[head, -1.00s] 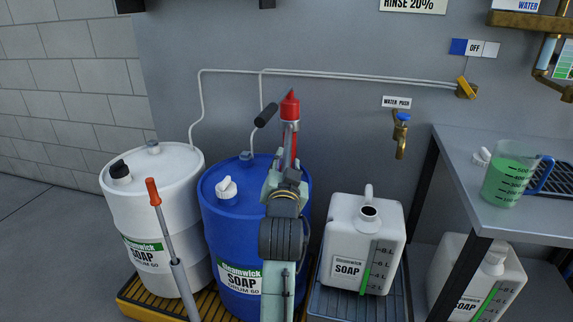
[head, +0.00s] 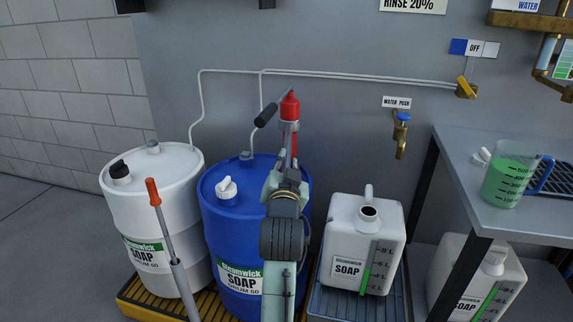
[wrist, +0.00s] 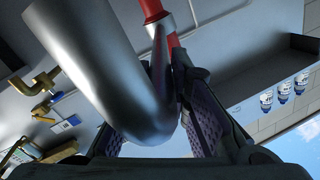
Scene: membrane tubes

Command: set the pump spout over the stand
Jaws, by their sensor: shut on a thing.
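A pump with a red body (head: 290,107), a grey collar and a black handle (head: 267,115) stands above my gripper (head: 287,172) in the head view, in front of the blue drum and wall. In the wrist view, its thick silver curved tube (wrist: 105,65) passes between the fingers of my gripper (wrist: 155,110), with the red body (wrist: 155,10) behind. My gripper is shut on the pump. The tube hides much of the left finger. A blue-grey slatted stand (head: 325,304) is on the floor at the right, under a white soap jug (head: 345,240) with an open mouth.
A blue drum (head: 225,215) and a white drum (head: 150,215) stand on a yellow pallet (head: 137,297). A brass tap (head: 400,140) is on the wall. A metal table (head: 460,175) is at the right.

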